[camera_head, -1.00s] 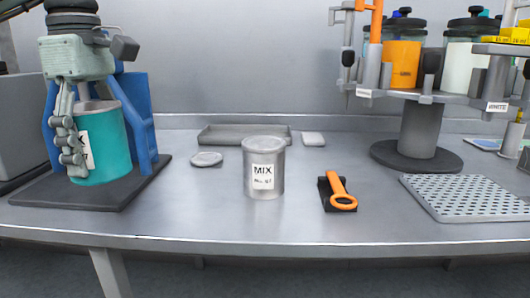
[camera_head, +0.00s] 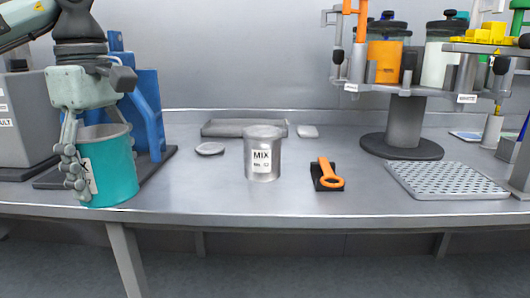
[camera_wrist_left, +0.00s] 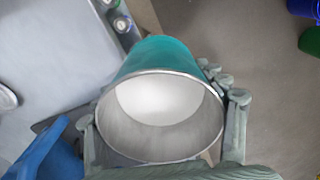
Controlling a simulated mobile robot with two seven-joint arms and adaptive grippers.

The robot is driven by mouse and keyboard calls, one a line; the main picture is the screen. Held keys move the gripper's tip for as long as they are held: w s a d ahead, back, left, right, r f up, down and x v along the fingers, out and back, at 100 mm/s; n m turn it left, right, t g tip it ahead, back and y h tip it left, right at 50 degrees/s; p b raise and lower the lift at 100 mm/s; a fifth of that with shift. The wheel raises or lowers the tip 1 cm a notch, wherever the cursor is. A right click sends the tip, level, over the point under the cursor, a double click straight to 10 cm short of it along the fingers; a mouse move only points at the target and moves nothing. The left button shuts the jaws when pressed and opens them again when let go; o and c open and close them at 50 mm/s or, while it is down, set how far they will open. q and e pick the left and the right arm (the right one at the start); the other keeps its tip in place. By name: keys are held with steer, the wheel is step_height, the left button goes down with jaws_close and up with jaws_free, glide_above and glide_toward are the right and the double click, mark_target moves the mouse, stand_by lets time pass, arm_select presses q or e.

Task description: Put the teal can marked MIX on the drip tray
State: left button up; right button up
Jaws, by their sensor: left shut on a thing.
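The teal can (camera_head: 110,165) has an open top, a metal rim and a white label at its left side, mostly hidden by fingers. My left gripper (camera_head: 95,160) is shut on it, with jointed fingers around its sides. The can is upright or nearly so, in front of the blue stand near the table's front edge. In the left wrist view the can's (camera_wrist_left: 165,55) mouth shows a pale inside, between my fingers (camera_wrist_left: 165,125). A perforated metal tray (camera_head: 445,180), which looks like the drip tray, lies empty at the right. My right gripper is out of view.
A grey metal can (camera_head: 263,165) also marked MIX stands mid-table. An orange tool (camera_head: 328,178) on a black holder lies between it and the perforated tray. The blue stand (camera_head: 150,110) is behind the held can. A carousel (camera_head: 405,125) with jars stands behind the tray.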

arm_select(q)
steer(key=d+f+m, duration=0.2)
steer(key=f+m, duration=0.5)
steer(key=f, duration=0.5)
steer(key=d+f+m, duration=0.3)
steer(key=f+m, duration=0.5)
steer(key=f, duration=0.5)
steer(key=shift+d+f, duration=0.2)
steer(key=shift+d, duration=0.05)
steer(key=shift+s, duration=0.15)
steer(key=shift+a, duration=0.15)
